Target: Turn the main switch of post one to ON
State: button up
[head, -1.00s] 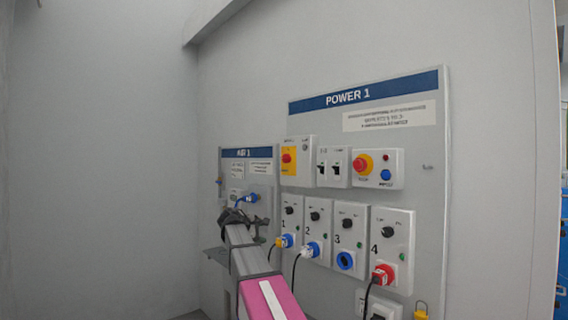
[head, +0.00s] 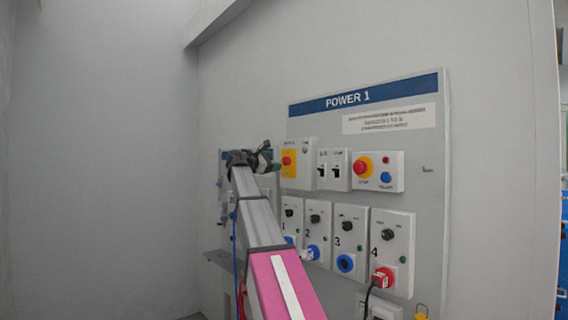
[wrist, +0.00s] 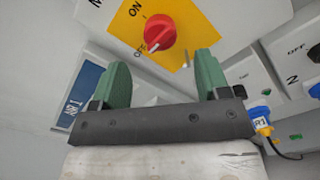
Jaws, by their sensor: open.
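The main switch (head: 288,161) is a red rotary knob on a yellow plate, at the upper left of the POWER 1 panel. The wrist view shows the red knob (wrist: 160,33) close up, with ON printed above OFF on its left. The knob's pointer appears to be on the OFF side, though its exact angle is hard to read. My gripper (wrist: 163,66) is open and empty, its two green fingers apart below the knob in the wrist view. In the head view my gripper (head: 272,158) is just left of the switch. Contact with the knob is not visible.
Right of the switch are two breakers (head: 333,170) and a box with a red stop button (head: 363,167) and a blue button. Below are numbered socket boxes (head: 350,238), some with plugs and cables. A smaller panel (wrist: 84,92) lies to the left, partly hidden by my arm.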

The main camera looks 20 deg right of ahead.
aim_at(283, 161)
jog(key=x, duration=0.6)
jog(key=shift+d, duration=0.3)
